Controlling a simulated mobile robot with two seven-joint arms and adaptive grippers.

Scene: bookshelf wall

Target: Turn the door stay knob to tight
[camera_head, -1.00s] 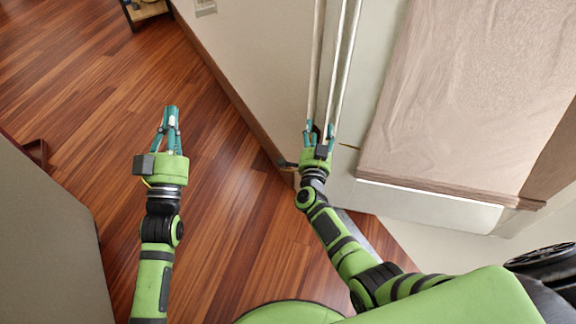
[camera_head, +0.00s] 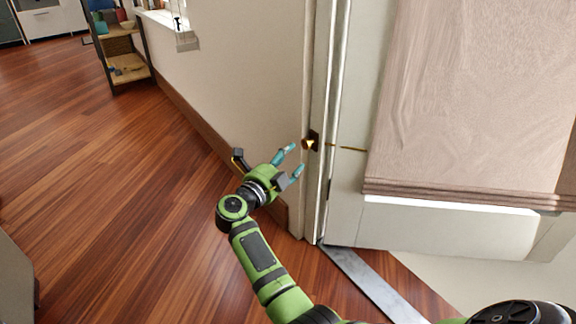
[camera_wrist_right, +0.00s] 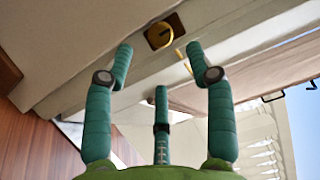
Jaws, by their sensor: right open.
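The brass door stay knob (camera_head: 309,144) sits on a dark plate on the white door frame, with a thin brass rod (camera_head: 346,148) to its right. My right gripper (camera_head: 294,160) is open and empty, just left of and slightly below the knob, its fingers pointing toward the frame. In the right wrist view the yellow knob (camera_wrist_right: 159,35) on its brown plate lies beyond the spread fingers of this gripper (camera_wrist_right: 160,62), apart from them. The knob's tight or loose setting cannot be read. My left gripper is out of view.
A white door (camera_head: 420,228) with a pinkish-beige blind (camera_head: 470,100) stands right of the frame. A beige wall (camera_head: 235,70) runs to the left. A wooden shelf (camera_head: 128,68) stands far back. The wooden floor (camera_head: 110,200) is open on the left.

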